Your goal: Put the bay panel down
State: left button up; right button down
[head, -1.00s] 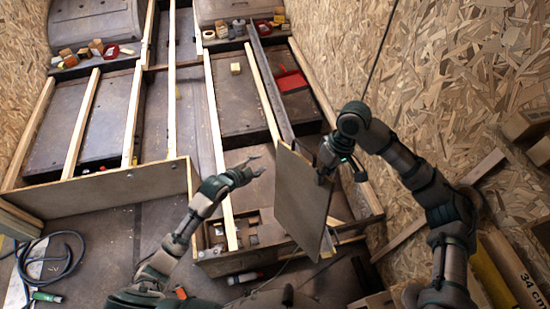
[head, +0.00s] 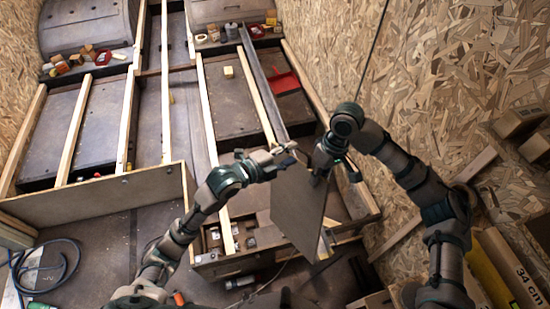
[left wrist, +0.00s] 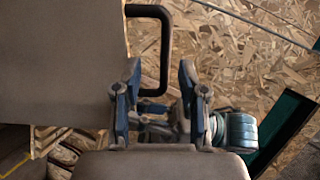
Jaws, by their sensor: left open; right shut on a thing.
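The bay panel (head: 298,212) is a flat grey-brown board, held upright and tilted above the front right of the bay. My right gripper (head: 318,176) is shut on it near its upper right edge; the fingertips are hard to make out. My left gripper (head: 290,154) is open at the panel's upper edge. In the left wrist view, the panel (left wrist: 62,60) fills the left side. A black handle (left wrist: 165,45) stands out from its edge. The open fingers of my left gripper (left wrist: 160,76) are at the handle's lower end; contact cannot be told.
Wooden slats (head: 212,130) run lengthwise over the grey bay floor. A low front board (head: 100,202) stands at left. A box with compartments (head: 240,262) lies below the panel. A red dustpan (head: 284,82) lies behind. A chipboard wall (head: 440,80) bounds the right.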

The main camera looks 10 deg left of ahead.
aim_at(302, 150)
jog(key=shift+d+r, duration=0.1)
pick_arm(q)
jog(key=x, duration=0.5)
jog(key=shift+d, duration=0.15)
